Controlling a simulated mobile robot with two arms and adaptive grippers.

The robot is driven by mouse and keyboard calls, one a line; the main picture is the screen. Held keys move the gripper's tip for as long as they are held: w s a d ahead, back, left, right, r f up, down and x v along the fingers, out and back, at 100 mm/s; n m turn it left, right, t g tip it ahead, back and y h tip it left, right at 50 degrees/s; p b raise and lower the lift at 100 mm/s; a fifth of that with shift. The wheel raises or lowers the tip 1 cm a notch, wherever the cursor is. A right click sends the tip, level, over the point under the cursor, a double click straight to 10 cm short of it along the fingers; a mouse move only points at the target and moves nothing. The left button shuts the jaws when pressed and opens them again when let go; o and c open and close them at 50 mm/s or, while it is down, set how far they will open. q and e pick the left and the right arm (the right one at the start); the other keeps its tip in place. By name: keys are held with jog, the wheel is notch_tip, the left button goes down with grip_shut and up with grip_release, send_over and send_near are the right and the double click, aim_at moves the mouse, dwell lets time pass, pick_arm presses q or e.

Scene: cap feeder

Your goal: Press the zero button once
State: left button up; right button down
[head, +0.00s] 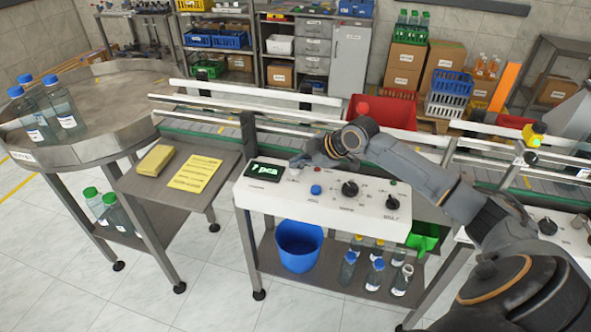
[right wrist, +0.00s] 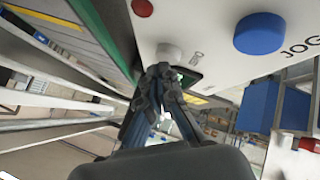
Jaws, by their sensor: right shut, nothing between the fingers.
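The white control panel (head: 325,205) has a small display (head: 265,170) with green characters, a blue button (head: 316,189) and black knobs. In the right wrist view a pale round button (right wrist: 168,52) sits near the display (right wrist: 187,76), with a small marking beside it that I cannot read for sure. My right gripper (head: 298,162) is shut and empty over the panel's back edge, just right of the display. In the right wrist view its fingertips (right wrist: 160,70) are at the pale button and hide part of it. I cannot tell whether they touch it. My left gripper is not in view.
A red button (right wrist: 142,8) and a blue button marked JOG (right wrist: 260,33) are close by. The conveyor (head: 220,130) runs behind the panel. A side table (head: 145,187) with a yellow sheet stands left. A blue bucket (head: 298,255) and bottles are on the shelf below.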

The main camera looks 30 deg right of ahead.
aim_at(298, 171)
jog(key=shift+f, duration=0.45)
dwell(0.4)
jog(key=shift+r+p, duration=0.75)
jog(key=shift+r, duration=0.15)
notch_tip(298, 171, up, 5)
jog(key=p, duration=0.4)
jog(key=shift+r+p, duration=0.1)
jog(key=shift+p, duration=0.2)
dwell(0.5)
